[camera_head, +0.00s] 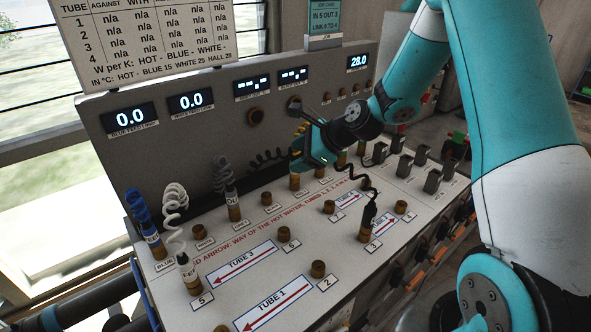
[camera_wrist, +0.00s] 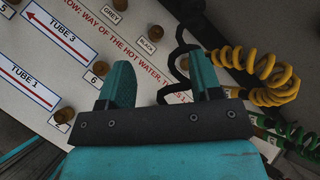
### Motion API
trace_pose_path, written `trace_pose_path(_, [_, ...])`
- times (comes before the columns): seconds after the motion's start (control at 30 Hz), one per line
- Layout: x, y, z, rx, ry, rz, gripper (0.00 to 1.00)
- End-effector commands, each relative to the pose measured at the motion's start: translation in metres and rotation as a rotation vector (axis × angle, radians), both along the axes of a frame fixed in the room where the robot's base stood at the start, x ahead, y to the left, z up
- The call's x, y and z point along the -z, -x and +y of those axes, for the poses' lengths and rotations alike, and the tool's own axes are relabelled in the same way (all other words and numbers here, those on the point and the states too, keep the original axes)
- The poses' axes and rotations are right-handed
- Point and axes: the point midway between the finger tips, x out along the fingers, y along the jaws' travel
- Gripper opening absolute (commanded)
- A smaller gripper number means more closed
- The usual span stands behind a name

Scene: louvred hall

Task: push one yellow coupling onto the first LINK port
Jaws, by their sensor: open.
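The job card (camera_head: 324,17) reads "IN 5 OUT 2" and "LINK 6 TO 4". The brass port beside label 6 (camera_head: 283,233) is bare on the sloping white panel; it also shows in the wrist view (camera_wrist: 100,68), just beyond my left finger. My gripper (camera_head: 312,150) is over the back of the panel. In the wrist view its two fingers (camera_wrist: 161,78) are apart with nothing between them. A yellow coiled lead (camera_wrist: 268,82) lies right of my right finger; its coupling end is not clear.
Blue (camera_head: 140,208), white (camera_head: 174,208) and grey (camera_head: 222,172) coiled leads stand up at the left. A black coupling (camera_head: 369,214) with a loose cable stands on the panel near my gripper. A green coil (camera_wrist: 298,135) lies below the yellow one. Port 2 (camera_head: 318,268) is bare.

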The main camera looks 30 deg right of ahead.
Motion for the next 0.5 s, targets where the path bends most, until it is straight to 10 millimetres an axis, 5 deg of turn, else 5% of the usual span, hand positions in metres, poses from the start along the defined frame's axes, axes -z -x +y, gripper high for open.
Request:
trace_pose_path(0.1, [0.037, -0.018, -0.049, 0.301, -0.198, 0.079, 0.58])
trace_pose_path(0.2, [0.053, -0.025, -0.072, 0.451, -0.308, 0.110, 0.58])
trace_pose_path(0.5, [0.075, -0.040, -0.078, 0.531, -0.371, 0.125, 0.58])
